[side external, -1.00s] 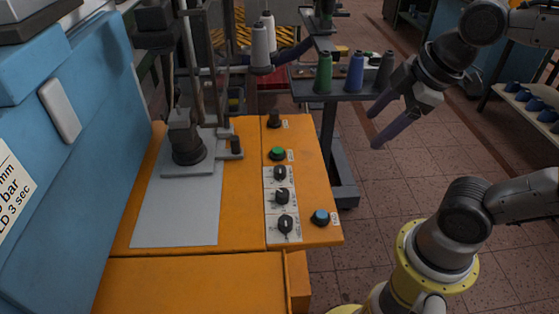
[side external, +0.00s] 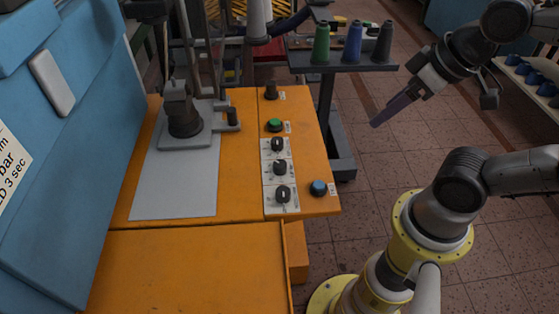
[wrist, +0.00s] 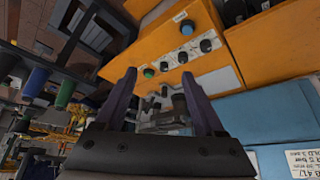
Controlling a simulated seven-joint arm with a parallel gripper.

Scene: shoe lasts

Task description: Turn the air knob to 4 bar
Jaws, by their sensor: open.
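Three black knobs, the top one (side external: 277,145), the middle one (side external: 280,168) and the bottom one (side external: 283,194), sit in a row on white dial plates on the orange machine table (side external: 245,160). Their lettering is too small to read, so I cannot tell which is the air knob or its setting. The row also shows in the wrist view, with one knob (wrist: 206,46) at its right end. My gripper (side external: 375,122) is open and empty, in the air to the right of the table, apart from the knobs. In the wrist view its two fingers (wrist: 159,74) are spread.
A green button (side external: 275,125) and a black knob (side external: 271,90) stand behind the row; a blue button (side external: 318,188) is to its right. A press post (side external: 184,115) stands left. A blue cabinet (side external: 75,150) carries a partly cut-off sign (side external: 10,170). Thread spools (side external: 354,42) stand behind.

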